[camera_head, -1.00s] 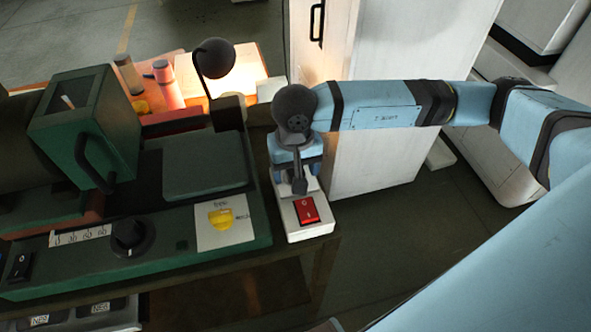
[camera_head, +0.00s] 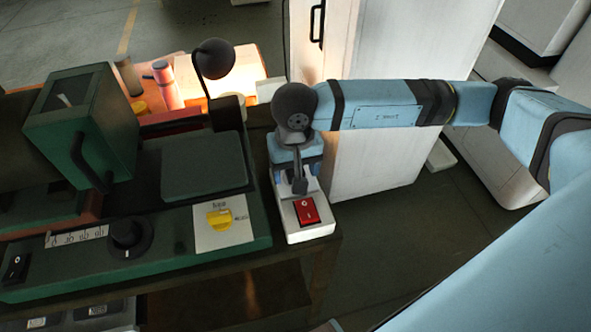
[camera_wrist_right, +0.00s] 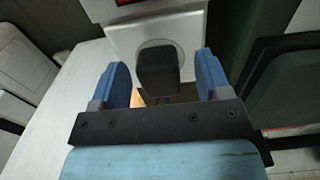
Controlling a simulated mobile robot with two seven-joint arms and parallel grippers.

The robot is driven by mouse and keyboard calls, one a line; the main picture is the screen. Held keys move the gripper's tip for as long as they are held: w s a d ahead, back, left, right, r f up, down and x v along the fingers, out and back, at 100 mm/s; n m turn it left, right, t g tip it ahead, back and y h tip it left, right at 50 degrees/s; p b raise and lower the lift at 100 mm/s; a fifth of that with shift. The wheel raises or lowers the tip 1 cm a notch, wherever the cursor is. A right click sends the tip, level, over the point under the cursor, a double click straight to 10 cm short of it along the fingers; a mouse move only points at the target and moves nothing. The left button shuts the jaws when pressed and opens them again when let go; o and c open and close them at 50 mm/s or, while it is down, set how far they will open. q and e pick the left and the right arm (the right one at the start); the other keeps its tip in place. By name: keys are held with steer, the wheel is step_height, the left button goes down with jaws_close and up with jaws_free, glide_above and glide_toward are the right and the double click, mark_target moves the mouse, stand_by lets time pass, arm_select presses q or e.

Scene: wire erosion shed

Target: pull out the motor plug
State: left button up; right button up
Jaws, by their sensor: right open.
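The motor plug (camera_wrist_right: 158,70) is a dark block in the round recess of a white socket box (camera_wrist_right: 193,25) in the right wrist view. My right gripper (camera_wrist_right: 161,68) is open, with one blue finger on each side of the plug; I cannot tell whether either finger touches it. In the head view the white box (camera_head: 318,231) with a red rocker switch (camera_head: 306,211) stands at the bench's right end. My right gripper (camera_head: 297,165) is over its back part, and the plug cannot be made out clearly there. My left gripper is not in view.
The green machine (camera_head: 95,262) with a black dial (camera_head: 130,237) and a yellow knob (camera_head: 219,218) is left of the box. A lamp (camera_head: 214,59) stands behind. A white cabinet (camera_head: 372,165) stands close behind my right arm.

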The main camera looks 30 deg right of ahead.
steer(key=shift+f, duration=0.1)
steer(key=shift+b, duration=0.5)
steer(key=shift+c, duration=0.4)
jaws_close()
steer(key=shift+r+p, duration=0.5)
steer(key=shift+r, duration=2.6)
